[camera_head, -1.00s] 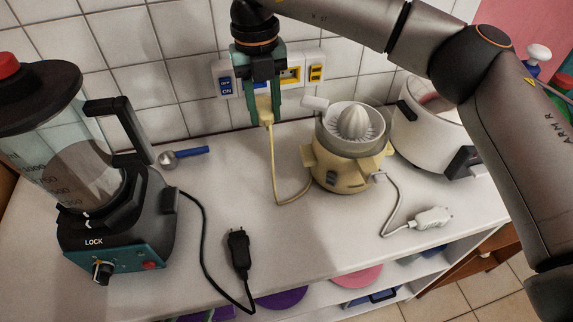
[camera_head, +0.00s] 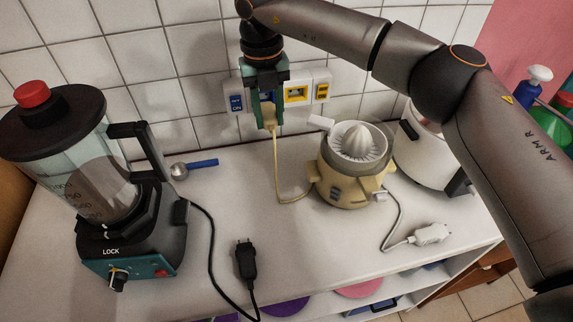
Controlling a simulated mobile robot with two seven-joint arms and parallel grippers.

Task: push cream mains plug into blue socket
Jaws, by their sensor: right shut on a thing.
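My right gripper (camera_head: 266,112) comes down from above in front of the wall sockets and is shut on the cream mains plug (camera_head: 268,117). A cream cord runs from the plug down to the counter and on to the cream citrus juicer (camera_head: 345,183). The blue socket (camera_head: 263,99) lies on the wall strip behind the gripper and is mostly hidden by the fingers. I cannot tell whether the plug touches it. My left gripper is not in view.
A blue switch (camera_head: 236,103) and yellow socket (camera_head: 296,93) flank the gripper. A black plug (camera_head: 246,260), a white plug (camera_head: 430,234) and a blue-handled scoop (camera_head: 200,163) lie on the counter (camera_head: 300,240).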

